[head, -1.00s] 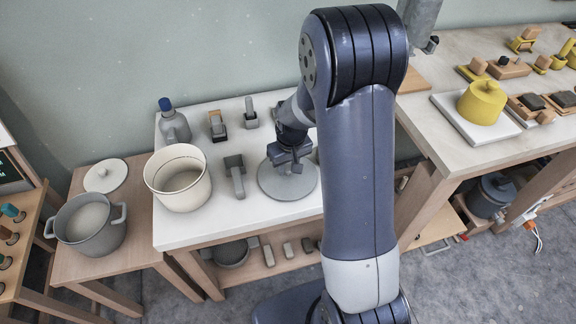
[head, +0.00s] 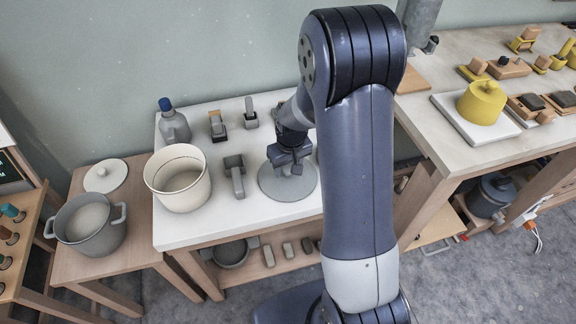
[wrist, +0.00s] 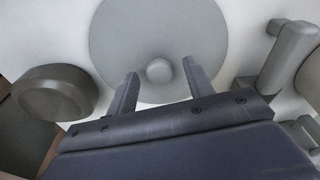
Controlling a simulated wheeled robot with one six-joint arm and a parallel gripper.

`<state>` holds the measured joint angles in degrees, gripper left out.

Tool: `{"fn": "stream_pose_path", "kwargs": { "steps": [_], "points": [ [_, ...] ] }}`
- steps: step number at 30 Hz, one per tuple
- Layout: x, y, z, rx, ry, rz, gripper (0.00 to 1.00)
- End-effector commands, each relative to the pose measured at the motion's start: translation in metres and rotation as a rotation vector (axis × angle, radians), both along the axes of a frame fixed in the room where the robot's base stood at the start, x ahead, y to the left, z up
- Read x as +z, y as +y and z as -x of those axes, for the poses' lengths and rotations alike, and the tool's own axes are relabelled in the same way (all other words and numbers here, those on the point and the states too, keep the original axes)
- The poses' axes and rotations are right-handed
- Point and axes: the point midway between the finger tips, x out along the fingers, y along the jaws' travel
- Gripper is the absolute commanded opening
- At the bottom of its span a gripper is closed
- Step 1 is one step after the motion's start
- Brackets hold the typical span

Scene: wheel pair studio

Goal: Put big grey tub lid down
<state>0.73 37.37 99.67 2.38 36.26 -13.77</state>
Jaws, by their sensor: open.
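The big grey tub lid (head: 287,187) is a flat grey disc lying on the white table. In the wrist view the lid (wrist: 115,40) fills the upper middle, with its round knob (wrist: 159,70) near the fingertips. My gripper (wrist: 159,74) is open, its two fingers apart on either side of the knob, with a gap visible on both sides. In the head view my gripper (head: 290,166) is low over the lid, and my arm hides part of the table to the right.
A cream tub (head: 178,190), a blue-capped bottle (head: 174,127) and a grey tool (head: 235,177) stand left of the lid. A grey two-handled pot (head: 90,228) and a white lid (head: 105,176) are on the lower table. A dark round object (wrist: 52,92) shows in the wrist view.

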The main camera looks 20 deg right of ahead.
Motion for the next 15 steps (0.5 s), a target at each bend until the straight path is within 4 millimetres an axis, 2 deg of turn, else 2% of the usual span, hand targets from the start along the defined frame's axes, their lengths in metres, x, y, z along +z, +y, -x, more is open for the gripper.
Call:
{"fn": "stream_pose_path", "kwargs": {
  "steps": [5, 15],
  "points": [
    [0.028, -0.001, 0.002, 0.0, -0.006, 0.001, 0.49],
    [0.097, -0.002, 0.011, 0.0, -0.005, 0.0, 0.49]
  ]
}}
